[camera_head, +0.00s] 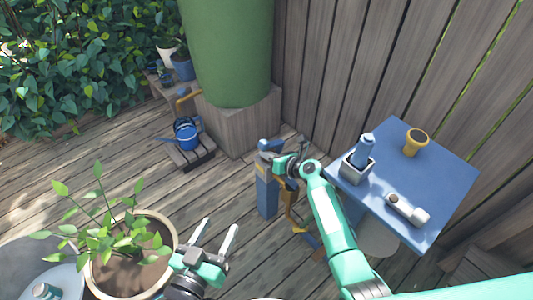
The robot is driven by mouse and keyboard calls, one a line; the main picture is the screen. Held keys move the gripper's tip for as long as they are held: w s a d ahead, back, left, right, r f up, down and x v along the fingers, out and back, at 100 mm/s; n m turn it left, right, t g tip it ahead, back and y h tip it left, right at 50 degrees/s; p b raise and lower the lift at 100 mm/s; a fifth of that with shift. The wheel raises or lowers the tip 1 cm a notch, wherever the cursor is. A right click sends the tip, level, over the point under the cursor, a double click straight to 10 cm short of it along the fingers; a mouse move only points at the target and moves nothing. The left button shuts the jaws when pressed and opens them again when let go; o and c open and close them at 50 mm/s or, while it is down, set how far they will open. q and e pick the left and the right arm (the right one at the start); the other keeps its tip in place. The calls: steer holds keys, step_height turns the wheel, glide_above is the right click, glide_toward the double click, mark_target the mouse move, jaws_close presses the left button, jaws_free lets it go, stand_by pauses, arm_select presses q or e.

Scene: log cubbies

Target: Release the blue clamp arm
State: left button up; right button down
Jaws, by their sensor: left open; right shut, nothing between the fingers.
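A blue upright post (266,191) stands on the deck in the middle of the view, with a blue top piece (268,145). A yellow-brown bent part (290,206) stands beside it. I cannot tell which of these pieces is the clamp arm. My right gripper (281,160) is shut and empty at the upper end of the post. Its fingers are small and partly hidden, so I cannot tell whether they touch the post. My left gripper (219,230) is open and empty, lower left of the post and apart from it.
A blue table (453,174) at right holds a blue-handled tool in a grey holder (351,174), a yellow cup (415,141) and a pale cylinder (408,209). A potted plant (130,262) is at lower left. A green barrel (230,50) and blue watering can (186,133) stand behind.

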steer(key=shift+w+d+r+p, duration=0.1)
steer(key=shift+r+p, duration=0.25)
steer(key=shift+w+d+r+m+y+p, duration=0.1)
steer(key=shift+m+y+p, duration=0.2)
steer(key=shift+p, duration=0.05)
arm_select(q)
steer(key=shift+s+a+f+g+y+p, duration=0.1)
steer(key=shift+s+a+f+g+y, duration=0.2)
steer(key=shift+f+g, duration=0.4)
steer(key=shift+s+a+f+g+y+p, duration=0.15)
steer(key=shift+s+a+f+g, duration=0.25)
steer(key=shift+f+g, duration=0.3)
steer(key=shift+s+a+f+g+y+p, duration=0.1)
steer(key=shift+s+a+f+g+y, duration=0.25)
steer(key=shift+f+g, duration=0.35)
arm_select(e)
steer(key=shift+w+d+m, duration=0.1)
steer(key=shift+d+m, duration=0.05)
steer(key=shift+m, duration=0.15)
arm_select(q)
steer(key=shift+s+r, duration=0.1)
steer(key=shift+r, duration=0.05)
